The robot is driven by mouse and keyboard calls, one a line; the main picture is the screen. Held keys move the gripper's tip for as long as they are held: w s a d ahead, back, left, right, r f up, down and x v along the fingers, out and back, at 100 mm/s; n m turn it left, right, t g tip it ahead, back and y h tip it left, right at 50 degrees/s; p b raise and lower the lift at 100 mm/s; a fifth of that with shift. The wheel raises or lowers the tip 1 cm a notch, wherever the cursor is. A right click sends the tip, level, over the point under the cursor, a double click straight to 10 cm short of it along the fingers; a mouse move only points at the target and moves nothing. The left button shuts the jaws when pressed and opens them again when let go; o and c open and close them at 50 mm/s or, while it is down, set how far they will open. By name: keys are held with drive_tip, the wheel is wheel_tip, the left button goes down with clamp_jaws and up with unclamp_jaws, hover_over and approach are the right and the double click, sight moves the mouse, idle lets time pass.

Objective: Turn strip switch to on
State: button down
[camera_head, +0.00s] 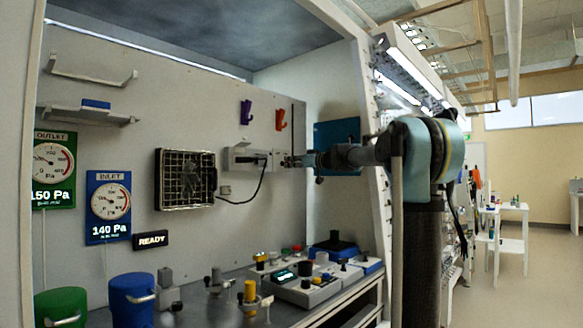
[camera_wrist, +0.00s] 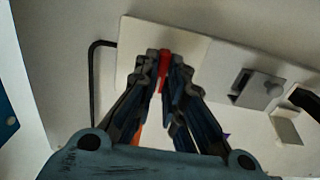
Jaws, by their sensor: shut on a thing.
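The pale strip (camera_head: 240,158) is mounted on the back wall in the head view. It also shows in the wrist view as a pale housing (camera_wrist: 225,65). A small red strip switch (camera_wrist: 163,60) stands out at its left part in the wrist view. My gripper (camera_head: 289,161) reaches the strip's right end in the head view. In the wrist view its dark fingers (camera_wrist: 164,72) are closed around the red switch, one on each side. The fingertips hide much of the switch, and I cannot tell which way it is set.
A square socket block (camera_wrist: 258,88) sits right of my fingers. A black cable (camera_head: 247,191) hangs below the strip. A purple hook (camera_head: 246,112) and an orange hook (camera_head: 280,119) are above. A black grille (camera_head: 185,179) is left; bench equipment (camera_head: 310,289) stands below.

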drive_tip(key=shift+d, duration=0.1)
drive_tip(key=c, duration=1.7)
unclamp_jaws()
drive_tip(key=v, duration=1.1)
drive_tip(key=shift+s+d+f, duration=0.1)
drive_tip(key=shift+s+d, duration=0.15)
drive_tip(key=shift+d, duration=0.1)
